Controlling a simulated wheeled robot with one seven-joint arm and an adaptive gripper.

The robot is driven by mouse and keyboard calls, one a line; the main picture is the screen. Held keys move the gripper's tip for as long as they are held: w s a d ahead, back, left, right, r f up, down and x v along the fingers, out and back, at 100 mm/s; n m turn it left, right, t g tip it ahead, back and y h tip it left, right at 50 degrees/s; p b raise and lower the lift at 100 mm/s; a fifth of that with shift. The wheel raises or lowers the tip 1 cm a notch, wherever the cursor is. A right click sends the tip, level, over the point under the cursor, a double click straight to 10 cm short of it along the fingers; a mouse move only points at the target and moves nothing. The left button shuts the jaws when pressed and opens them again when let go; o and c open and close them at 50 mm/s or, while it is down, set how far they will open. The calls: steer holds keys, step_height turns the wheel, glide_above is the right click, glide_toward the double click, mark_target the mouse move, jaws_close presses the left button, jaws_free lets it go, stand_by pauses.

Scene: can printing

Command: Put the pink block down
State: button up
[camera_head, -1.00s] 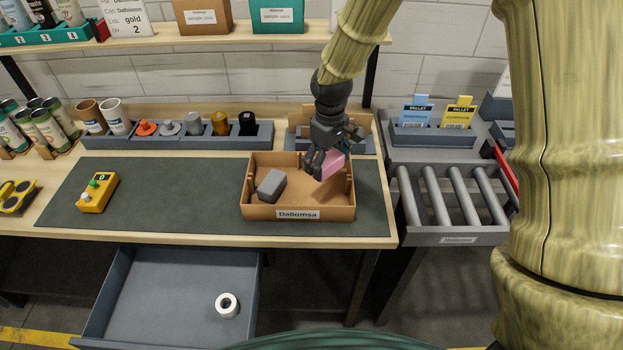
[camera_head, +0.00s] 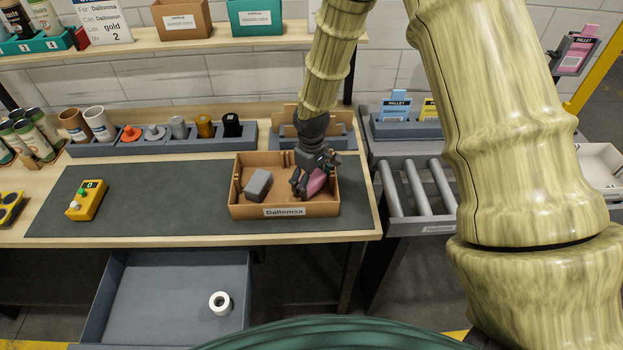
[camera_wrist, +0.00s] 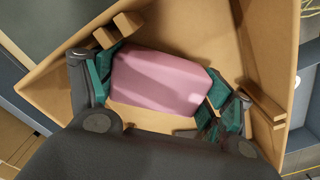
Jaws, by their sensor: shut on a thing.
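The pink block (camera_head: 318,182) is inside the right part of the cardboard box labelled "Dallomsa" (camera_head: 246,213). My gripper (camera_head: 309,186) reaches down into the box and is shut on the block. In the wrist view the pink block (camera_wrist: 158,82) lies between the teal finger pads of my gripper (camera_wrist: 160,88), one at each end. The box floor (camera_wrist: 180,30) shows around it. I cannot tell whether the block touches the floor. A grey block (camera_head: 257,184) lies in the left part of the box, apart from the pink one.
The dark mat (camera_head: 150,195) is clear left of the box, up to a yellow device (camera_head: 86,200). A holder with several coloured pieces (camera_head: 155,138) stands behind. Grey rollers (camera_head: 416,187) are to the right. An open drawer (camera_head: 165,300) with a white roll (camera_head: 220,303) is below.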

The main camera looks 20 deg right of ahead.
steer(key=shift+s, duration=0.1)
steer(key=shift+f, duration=0.15)
steer(key=o, duration=0.5)
steer(key=shift+r, duration=0.2)
step_height(320, 180, up, 12)
steer(key=b, duration=0.4)
stand_by(0.5)
